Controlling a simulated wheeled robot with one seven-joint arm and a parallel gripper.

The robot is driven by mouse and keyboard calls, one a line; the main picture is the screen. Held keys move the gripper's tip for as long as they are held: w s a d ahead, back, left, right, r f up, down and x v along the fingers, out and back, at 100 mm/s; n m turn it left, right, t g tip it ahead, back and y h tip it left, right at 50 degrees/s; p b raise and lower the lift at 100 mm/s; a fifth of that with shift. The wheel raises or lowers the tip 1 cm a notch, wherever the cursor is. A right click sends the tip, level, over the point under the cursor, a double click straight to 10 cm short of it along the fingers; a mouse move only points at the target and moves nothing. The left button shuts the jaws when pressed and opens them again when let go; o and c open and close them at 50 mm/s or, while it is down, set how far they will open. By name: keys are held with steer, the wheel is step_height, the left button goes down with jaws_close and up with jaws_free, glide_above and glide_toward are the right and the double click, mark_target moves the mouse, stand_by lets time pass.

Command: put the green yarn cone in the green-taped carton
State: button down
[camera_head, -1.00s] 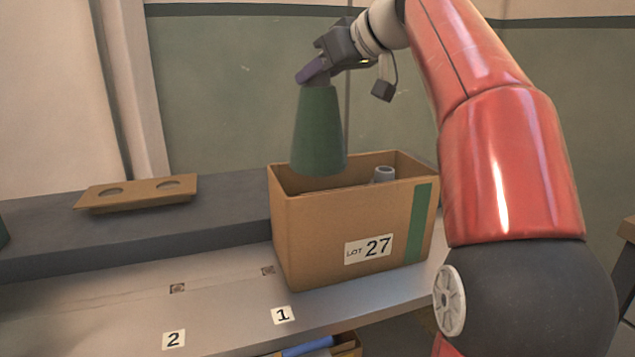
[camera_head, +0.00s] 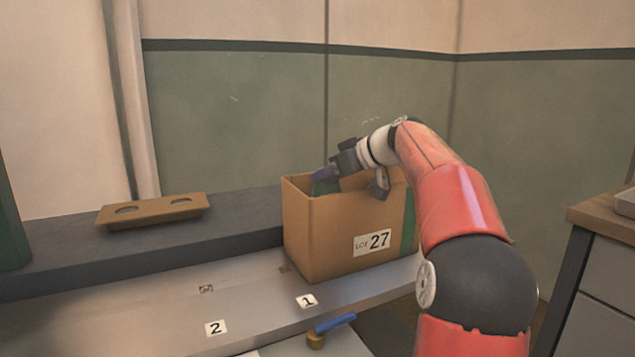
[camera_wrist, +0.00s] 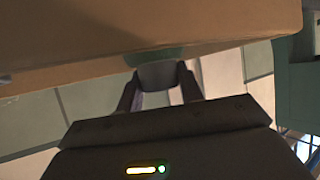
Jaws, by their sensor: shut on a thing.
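The carton (camera_head: 340,225) is an open brown box with a green tape strip (camera_head: 409,222) down its right side and a "LOT 27" label. It stands on the grey bench. My gripper (camera_head: 322,174) is at the carton's mouth, shut on the green yarn cone (camera_head: 326,187). Only a small upper part of the cone shows above the rim; the rest is hidden inside the carton, so I cannot tell whether it touches the bottom. In the wrist view, the cone's grey tip (camera_wrist: 158,76) sits between the fingers, with the carton wall (camera_wrist: 150,30) close across the top.
A cardboard holder with two holes (camera_head: 152,208) lies on the raised ledge to the left. A dark green object (camera_head: 12,225) stands at the left edge. Number plates 1 (camera_head: 307,301) and 2 (camera_head: 215,328) mark the bench front. A wood-topped cabinet (camera_head: 600,217) stands right.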

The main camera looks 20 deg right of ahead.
steer(key=shift+f, duration=0.3)
